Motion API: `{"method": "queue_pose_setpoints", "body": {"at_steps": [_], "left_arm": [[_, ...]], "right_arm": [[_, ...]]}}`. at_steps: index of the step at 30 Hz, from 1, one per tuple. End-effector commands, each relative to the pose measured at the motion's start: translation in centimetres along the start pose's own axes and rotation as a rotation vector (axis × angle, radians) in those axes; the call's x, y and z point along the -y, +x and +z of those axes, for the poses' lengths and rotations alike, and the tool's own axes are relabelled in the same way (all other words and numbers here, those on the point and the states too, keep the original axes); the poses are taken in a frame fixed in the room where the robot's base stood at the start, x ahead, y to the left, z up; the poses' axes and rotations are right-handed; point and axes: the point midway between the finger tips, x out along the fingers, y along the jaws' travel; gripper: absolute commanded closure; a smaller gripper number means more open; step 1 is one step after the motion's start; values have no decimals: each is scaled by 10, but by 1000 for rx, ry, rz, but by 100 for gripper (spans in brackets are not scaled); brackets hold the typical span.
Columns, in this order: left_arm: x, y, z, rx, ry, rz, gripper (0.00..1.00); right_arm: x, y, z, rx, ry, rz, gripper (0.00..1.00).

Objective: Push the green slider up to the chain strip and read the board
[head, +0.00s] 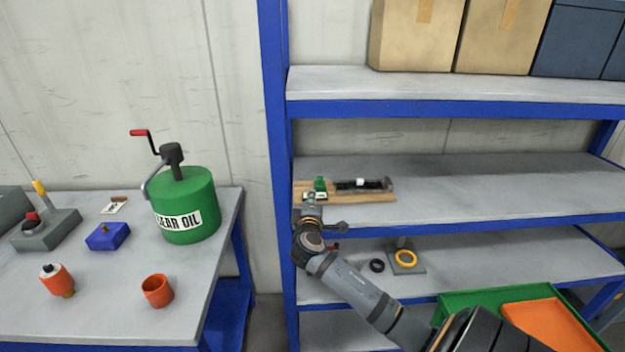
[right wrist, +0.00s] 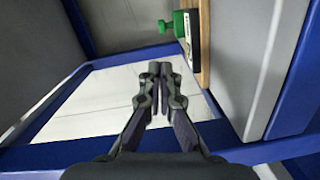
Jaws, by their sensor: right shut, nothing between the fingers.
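The wooden board (head: 375,198) lies on the middle shelf near its left end. The green slider (head: 320,184) stands at the board's left part, behind a small white label plate (head: 314,197). A dark chain strip (head: 376,184) with a white block on it lies to the slider's right, with a gap between them. My right gripper (head: 311,203) is in front of the board's left end. In the right wrist view, my gripper (right wrist: 153,69) is shut and empty, beside the board (right wrist: 205,45) and below the green slider (right wrist: 182,24), apparently apart from it. The label cannot be read.
A blue shelf post (head: 275,150) stands just left of the board. The shelf above (head: 340,83) holds boxes. The middle shelf is clear to the right. A table with a green oil can (head: 188,190) stands left.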

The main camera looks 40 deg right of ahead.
Motion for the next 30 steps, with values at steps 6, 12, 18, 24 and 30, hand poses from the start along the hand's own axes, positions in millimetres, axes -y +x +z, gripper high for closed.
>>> {"method": "queue_pose_setpoints", "body": {"at_steps": [6, 12, 18, 24, 30], "left_arm": [[7, -11, 15, 25, 4, -7, 60], [2, -16, 3, 8, 0, -1, 60], [-4, -18, -9, -11, -3, 6, 60], [-4, -18, -5, -4, -3, 6, 60], [-1, -18, -1, 1, -1, 3, 60]], "right_arm": [[-3, 39, 0, 2, 0, 1, 100], [-2, 74, 0, 1, 0, -1, 100], [-1, 92, 0, 0, 0, -1, 100], [0, 94, 0, -2, -1, -1, 100], [0, 94, 1, -1, -1, -1, 100]]}}
